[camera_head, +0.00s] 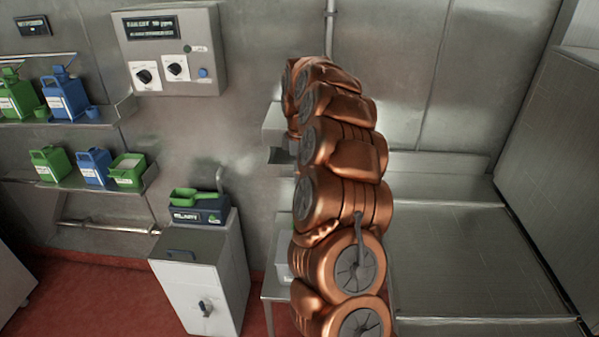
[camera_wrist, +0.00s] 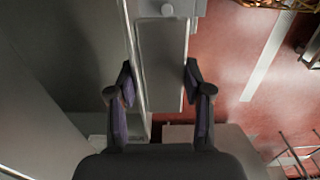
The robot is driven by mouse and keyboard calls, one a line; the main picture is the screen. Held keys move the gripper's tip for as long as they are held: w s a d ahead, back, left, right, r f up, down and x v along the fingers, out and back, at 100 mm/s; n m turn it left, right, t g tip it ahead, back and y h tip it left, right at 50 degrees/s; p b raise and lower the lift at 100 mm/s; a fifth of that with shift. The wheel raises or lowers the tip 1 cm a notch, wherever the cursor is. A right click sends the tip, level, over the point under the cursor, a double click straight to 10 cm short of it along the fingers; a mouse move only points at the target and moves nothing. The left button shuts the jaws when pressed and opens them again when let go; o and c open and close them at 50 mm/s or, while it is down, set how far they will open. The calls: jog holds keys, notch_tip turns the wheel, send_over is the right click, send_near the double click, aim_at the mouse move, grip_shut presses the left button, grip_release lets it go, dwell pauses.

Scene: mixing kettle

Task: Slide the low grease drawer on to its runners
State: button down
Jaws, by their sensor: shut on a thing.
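In the wrist view my gripper (camera_wrist: 158,78) has one dark finger on each side of a long, shallow grey tray-like piece with a pale left edge. I take this piece to be the grease drawer (camera_wrist: 161,52), and my gripper is shut on it. It stretches away from my palm towards a light grey block (camera_wrist: 178,7) with a small round knob at the top of the picture. I cannot make out the runners or tell whether the drawer touches them. In the head view my copper-coloured arm hides my gripper and the drawer.
A steel bench (camera_head: 470,265) lies right. Red floor (camera_wrist: 225,70) is open on the wrist view's right.

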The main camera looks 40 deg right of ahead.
jog(key=shift+w+d+p, duration=0.65)
jog(key=shift+w+d, duration=0.4)
jog(key=shift+w, duration=0.15)
jog(key=shift+w+d+p, duration=0.6)
jog(key=shift+w+d, duration=0.4)
jog(key=shift+w, duration=0.2)
jog(key=shift+r, duration=0.1)
jog(key=shift+c, duration=2)
grip_release()
jog(key=shift+d+r, duration=0.1)
jog(key=c, duration=0.4)
jog(key=shift+o, duration=0.6)
jog(key=shift+w+r, duration=0.1)
